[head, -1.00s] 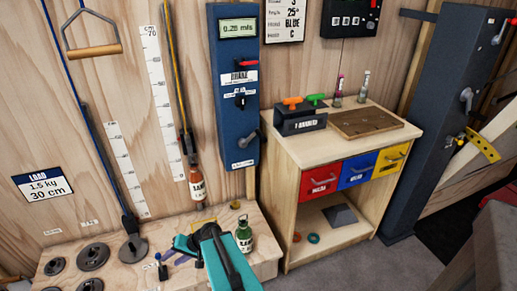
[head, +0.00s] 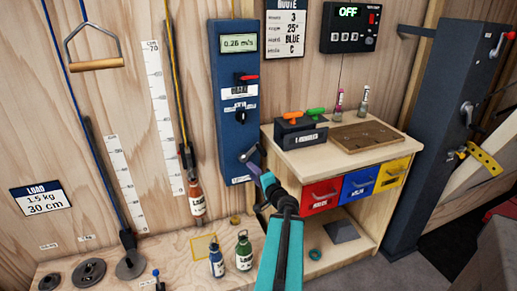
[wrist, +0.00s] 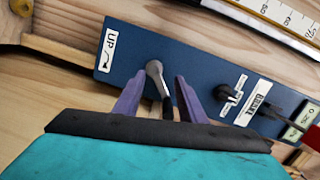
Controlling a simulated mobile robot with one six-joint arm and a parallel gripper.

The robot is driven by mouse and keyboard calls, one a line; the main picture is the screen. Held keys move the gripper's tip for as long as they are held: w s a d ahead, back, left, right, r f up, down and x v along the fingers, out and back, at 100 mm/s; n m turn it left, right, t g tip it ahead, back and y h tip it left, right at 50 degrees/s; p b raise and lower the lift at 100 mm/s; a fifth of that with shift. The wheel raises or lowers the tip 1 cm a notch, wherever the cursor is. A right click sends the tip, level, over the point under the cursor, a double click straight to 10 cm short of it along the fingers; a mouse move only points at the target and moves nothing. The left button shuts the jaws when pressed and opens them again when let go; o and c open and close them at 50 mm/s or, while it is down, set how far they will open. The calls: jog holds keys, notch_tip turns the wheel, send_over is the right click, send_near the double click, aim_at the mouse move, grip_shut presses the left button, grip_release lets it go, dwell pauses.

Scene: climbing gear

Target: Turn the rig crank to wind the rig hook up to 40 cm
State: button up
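The rig crank (head: 247,155) is a grey lever low on the blue winch panel (head: 229,112). In the wrist view the crank (wrist: 154,70) shows beside an "UP" arrow label. My gripper (head: 260,172) has purple fingers and is at the panel's bottom. In the wrist view my gripper (wrist: 157,88) is open, its fingers on either side of the crank's handle; contact cannot be told. The rig hook (head: 186,158) hangs on a yellow rope with a brown labelled bottle (head: 196,197) below it, close to the tall white scale (head: 166,120).
A wooden cabinet (head: 283,192) with coloured drawers stands right of the panel. Dark weight discs (head: 90,272) lie at left. A load card (head: 40,197) reads 1.5 kg, 30 cm.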

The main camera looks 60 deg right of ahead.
aim_at(266, 156)
jog(key=s+d+r+h, duration=0.1)
jog(key=s+d+r+m, duration=0.1)
jog(key=s+d, duration=0.1)
jog(key=s+d+r+m+h, duration=0.1)
jog(key=s+r, duration=0.1)
jog(key=shift+s+d+h, duration=0.2)
jog(key=shift+d+h, duration=0.1)
jog(key=shift+d, duration=0.05)
jog(key=shift+w+d+f+b, duration=0.25)
jog(key=shift+w+b, duration=0.15)
jog(key=shift+b, duration=1)
jog(key=b+x, duration=0.2)
jog(key=b, duration=0.4)
jog(key=shift+p+x, duration=0.35)
jog(key=shift+x, duration=0.5)
jog(key=shift+p+x, duration=0.4)
jog(key=shift+x, duration=4.2)
jog(key=shift+c, duration=0.2)
grip_shut()
jog(key=shift+d, duration=0.1)
